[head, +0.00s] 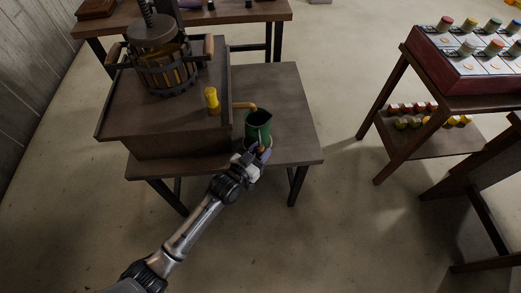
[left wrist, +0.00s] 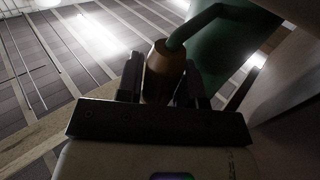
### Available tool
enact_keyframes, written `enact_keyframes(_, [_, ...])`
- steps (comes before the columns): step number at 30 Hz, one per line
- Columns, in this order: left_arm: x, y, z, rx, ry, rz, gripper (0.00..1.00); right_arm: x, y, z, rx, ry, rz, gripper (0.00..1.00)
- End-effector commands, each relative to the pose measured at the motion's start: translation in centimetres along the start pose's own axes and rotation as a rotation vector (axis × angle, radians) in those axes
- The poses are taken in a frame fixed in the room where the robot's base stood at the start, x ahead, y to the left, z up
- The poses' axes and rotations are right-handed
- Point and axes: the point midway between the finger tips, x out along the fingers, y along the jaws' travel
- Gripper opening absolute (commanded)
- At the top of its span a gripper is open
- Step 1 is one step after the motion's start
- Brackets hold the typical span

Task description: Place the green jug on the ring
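The green jug (head: 258,122) is upright at the right side of the press, close to the brass spout (head: 245,106). In the left wrist view its green body (left wrist: 225,40) fills the upper right, with a green handle arm ending in a brown grip (left wrist: 163,72). My left gripper (head: 254,157) is at the jug's near side, with its fingers (left wrist: 163,88) closed on either side of the brown grip. A pale curved edge shows low beside the jug; I cannot tell whether it is the ring. The jug's base is mostly hidden by my gripper. My right gripper is not in view.
The table (head: 290,130) is bare right of the jug. A red-sided stand (head: 440,68) with coloured pieces is at right. Open floor lies between.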

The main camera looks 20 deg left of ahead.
Motion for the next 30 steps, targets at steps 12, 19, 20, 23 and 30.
enact_keyframes(12, [0.0, 0.0, -0.1, 0.000, 0.000, 0.000, 0.54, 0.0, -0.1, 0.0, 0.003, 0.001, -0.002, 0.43])
enact_keyframes(19, [-1.6, 0.0, -0.4, 0.000, -0.002, -0.001, 0.54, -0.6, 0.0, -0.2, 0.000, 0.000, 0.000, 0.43])
enact_keyframes(20, [-2.1, 0.0, -0.4, 0.000, -0.002, -0.001, 0.54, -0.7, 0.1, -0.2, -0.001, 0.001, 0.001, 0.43])
enact_keyframes(23, [-4.0, 0.0, -0.4, 0.000, -0.003, 0.000, 0.54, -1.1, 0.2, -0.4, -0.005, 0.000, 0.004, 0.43])
enact_keyframes(30, [-8.4, 0.0, -0.4, 0.001, -0.002, 0.000, 0.54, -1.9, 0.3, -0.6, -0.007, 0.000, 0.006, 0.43])
